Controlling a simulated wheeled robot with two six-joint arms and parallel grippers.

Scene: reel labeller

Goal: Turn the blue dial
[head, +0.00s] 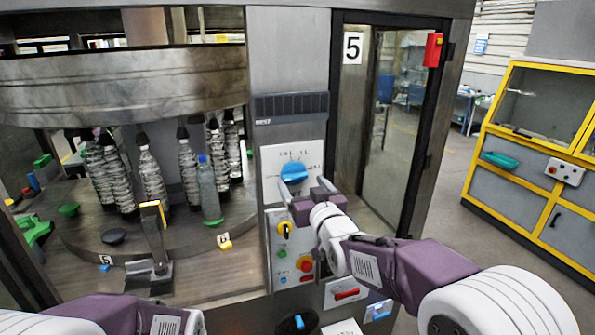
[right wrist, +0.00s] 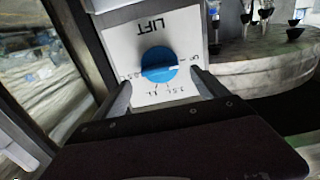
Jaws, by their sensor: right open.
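The blue dial (head: 293,172) sits on a white panel with markings on the machine's grey column. In the right wrist view the blue dial (right wrist: 158,64) shows close up, below the word LIFT, which appears upside down. My right gripper (head: 312,190) is in front of the panel, just below and right of the dial. In the right wrist view my right gripper (right wrist: 160,90) is open, with one finger on each side of the dial's lower part. I cannot tell whether the fingers touch it. Part of my left arm shows at bottom left; its gripper is out of view.
Below the dial is a panel with a yellow-backed switch (head: 284,229) and a red button (head: 305,264). Several bottles stand on the turntable at left. A glass door (head: 390,120) marked 5 is at right, and a yellow-framed machine (head: 515,195) stands further right.

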